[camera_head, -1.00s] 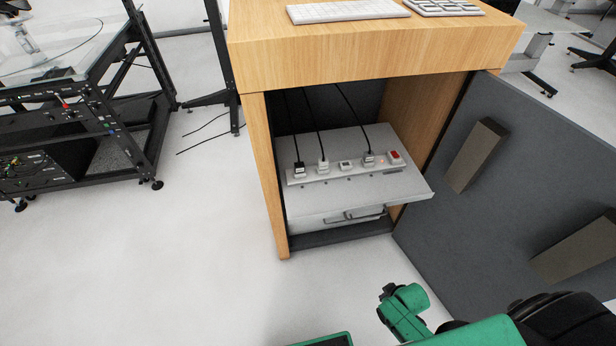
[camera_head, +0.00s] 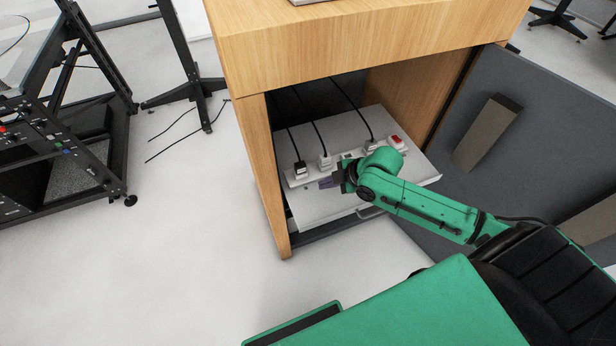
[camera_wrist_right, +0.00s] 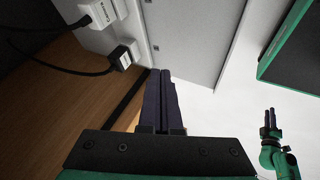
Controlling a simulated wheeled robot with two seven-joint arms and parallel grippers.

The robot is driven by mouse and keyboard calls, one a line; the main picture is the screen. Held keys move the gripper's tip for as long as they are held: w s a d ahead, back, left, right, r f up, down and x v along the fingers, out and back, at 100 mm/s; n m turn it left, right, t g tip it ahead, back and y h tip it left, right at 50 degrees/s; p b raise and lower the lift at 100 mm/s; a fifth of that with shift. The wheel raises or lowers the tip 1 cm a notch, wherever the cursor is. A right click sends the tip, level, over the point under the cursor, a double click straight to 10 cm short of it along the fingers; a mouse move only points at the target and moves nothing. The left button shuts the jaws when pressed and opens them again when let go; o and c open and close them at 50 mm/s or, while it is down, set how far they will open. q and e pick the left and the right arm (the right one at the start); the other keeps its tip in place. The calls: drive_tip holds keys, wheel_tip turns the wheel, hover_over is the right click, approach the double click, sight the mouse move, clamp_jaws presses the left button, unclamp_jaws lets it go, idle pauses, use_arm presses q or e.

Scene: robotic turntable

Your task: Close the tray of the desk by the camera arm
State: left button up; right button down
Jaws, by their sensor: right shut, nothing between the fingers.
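The pull-out tray (camera_head: 318,209) is a light grey sheet inside the wooden desk (camera_head: 370,50). It sticks out past the desk's front opening and carries a white power strip (camera_head: 306,179) with several plugs. My right gripper (camera_head: 325,183) is shut and empty, over the tray close to the front of the power strip. I cannot tell whether it touches. In the right wrist view its dark fingers (camera_wrist_right: 160,72) lie together, beside the tray surface (camera_wrist_right: 195,40). My left gripper (camera_wrist_right: 269,117) shows small at the right of that view; its opening is unclear.
The dark desk door (camera_head: 545,120) stands open at the right, with blocks on its inner face. A black equipment rack (camera_head: 110,140) stands at the left. A metal handle (camera_head: 370,211) shows below the tray. The white floor at front left is clear.

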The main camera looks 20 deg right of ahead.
sight(302, 180)
drive_tip(key=x, duration=0.6)
drive_tip(key=shift+w+a+f+b, duration=0.15)
drive_tip(key=shift+b, duration=0.25)
drive_tip(key=w, duration=0.2)
drive_tip(key=shift+w, duration=0.95)
drive_tip(key=shift+w, duration=0.1)
